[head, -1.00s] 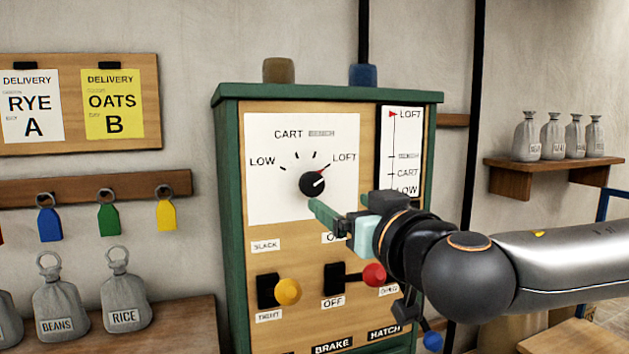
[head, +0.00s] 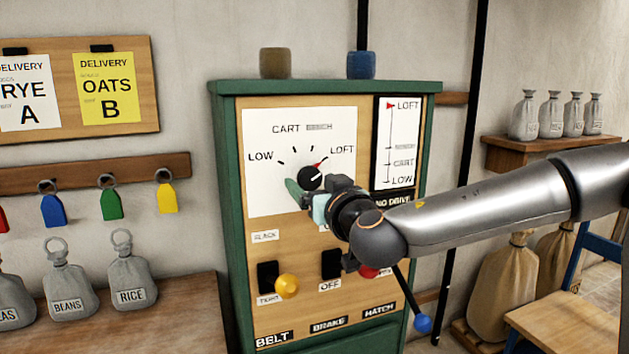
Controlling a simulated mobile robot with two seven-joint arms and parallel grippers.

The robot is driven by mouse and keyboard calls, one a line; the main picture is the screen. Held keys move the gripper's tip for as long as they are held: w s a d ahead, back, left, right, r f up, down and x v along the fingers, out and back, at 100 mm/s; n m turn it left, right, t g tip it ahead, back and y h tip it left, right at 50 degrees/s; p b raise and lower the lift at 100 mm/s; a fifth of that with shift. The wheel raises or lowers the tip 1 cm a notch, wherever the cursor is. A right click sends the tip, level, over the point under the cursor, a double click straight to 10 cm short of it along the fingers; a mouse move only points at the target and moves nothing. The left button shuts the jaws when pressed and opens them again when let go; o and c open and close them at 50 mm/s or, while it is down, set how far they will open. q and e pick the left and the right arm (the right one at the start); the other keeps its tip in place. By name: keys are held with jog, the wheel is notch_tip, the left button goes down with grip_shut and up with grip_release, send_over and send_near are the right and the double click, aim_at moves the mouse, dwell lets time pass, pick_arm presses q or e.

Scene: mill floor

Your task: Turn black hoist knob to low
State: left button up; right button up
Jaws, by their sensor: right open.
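The black hoist knob (head: 311,178) is on the white dial plate of the green and wood control cabinet. Its white and red pointer mark aims up and right, toward LOFT. The LOW label (head: 260,156) is at the left of the dial. My right gripper (head: 299,188) is at the knob's lower left, with a green finger close beside it. Its jaws are open; whether a finger touches the knob I cannot tell. The gripper hides the knob's lower edge. The level scale (head: 397,145) at the right has its red marker at LOFT. My left gripper is not in view.
Sacks stand on the left bench and the right shelf (head: 506,155). A wooden chair (head: 570,318) is at lower right.

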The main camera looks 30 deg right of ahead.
jog(key=c, duration=1.4)
jog(key=shift+o, duration=0.2)
